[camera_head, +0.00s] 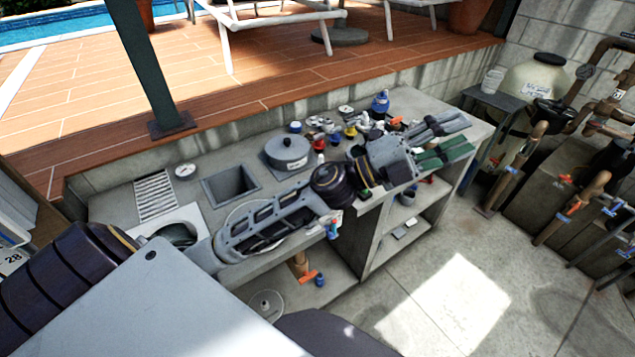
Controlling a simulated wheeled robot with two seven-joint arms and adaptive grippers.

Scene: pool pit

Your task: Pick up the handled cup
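A small white cup (493,80) stands on a grey side table at the upper right, beside the round filter tank. I cannot make out a handle on it, so I cannot tell whether it is the handled cup. My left arm reaches from the lower left across the counter. My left gripper (466,135) is over the counter's right end, left of and below the white cup in the picture. Its grey and green finger parts are spread apart, with nothing visible between them. My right gripper is out of view.
The grey counter (215,205) holds a lidded grey pot (287,151), a blue-capped bottle (380,101) and several small coloured fittings. Pipes with valves (575,205) crowd the right wall. The concrete floor (460,300) in front is clear.

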